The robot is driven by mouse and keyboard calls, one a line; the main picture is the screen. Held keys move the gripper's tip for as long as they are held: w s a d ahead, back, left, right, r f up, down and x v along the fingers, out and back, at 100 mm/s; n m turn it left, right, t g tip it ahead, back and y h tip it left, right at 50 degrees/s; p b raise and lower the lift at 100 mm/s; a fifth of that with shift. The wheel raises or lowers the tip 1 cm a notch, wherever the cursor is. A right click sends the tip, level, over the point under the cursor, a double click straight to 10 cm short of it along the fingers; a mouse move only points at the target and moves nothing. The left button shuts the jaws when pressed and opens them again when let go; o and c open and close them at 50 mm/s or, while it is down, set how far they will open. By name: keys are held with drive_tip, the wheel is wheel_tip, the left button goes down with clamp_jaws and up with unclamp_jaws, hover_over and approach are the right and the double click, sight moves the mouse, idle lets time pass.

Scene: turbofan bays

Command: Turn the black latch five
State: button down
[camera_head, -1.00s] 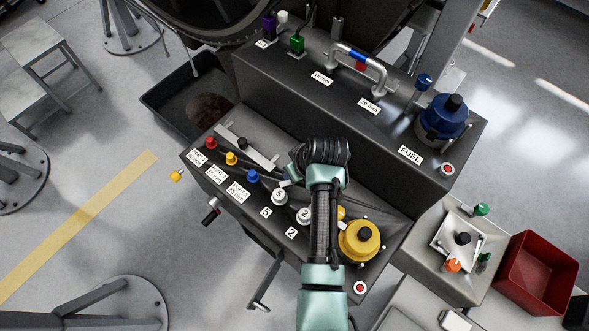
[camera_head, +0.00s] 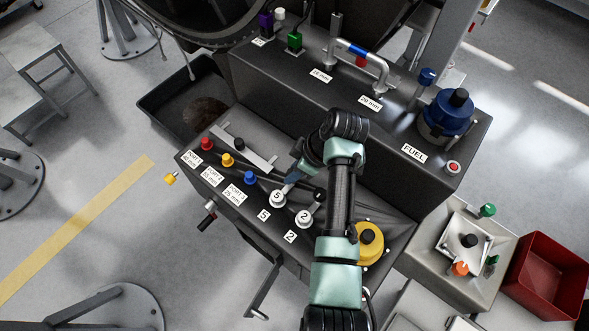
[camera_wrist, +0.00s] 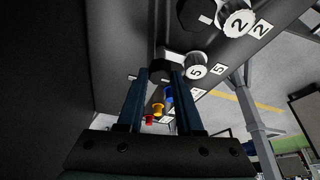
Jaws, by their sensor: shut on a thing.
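The black latch five has a white round disc marked 5 (camera_head: 278,198) on the dark sloped panel, with a short arm running up and right to a black knob. My gripper (camera_head: 293,177) is at the end of that arm in the head view, and its blue fingers hide the knob there. In the wrist view the black knob (camera_wrist: 160,68) sits between the tips of my gripper (camera_wrist: 161,74), which is shut on it. The disc marked 5 (camera_wrist: 193,66) is just right of the fingers.
Latch two has a white disc (camera_head: 304,218) and black knob (camera_head: 320,194) close to my gripper's right. A yellow capped part (camera_head: 369,243) lies beside my forearm. Red, yellow and blue knobs (camera_head: 250,177) line the panel's left. The taller FUEL block (camera_head: 430,165) rises behind.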

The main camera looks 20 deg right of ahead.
idle(0.3)
drive_tip(key=c, duration=0.6)
unclamp_jaws()
drive_tip(key=shift+o, duration=0.2)
drive_tip(key=v, duration=1.3)
drive_tip(key=shift+b, duration=0.4)
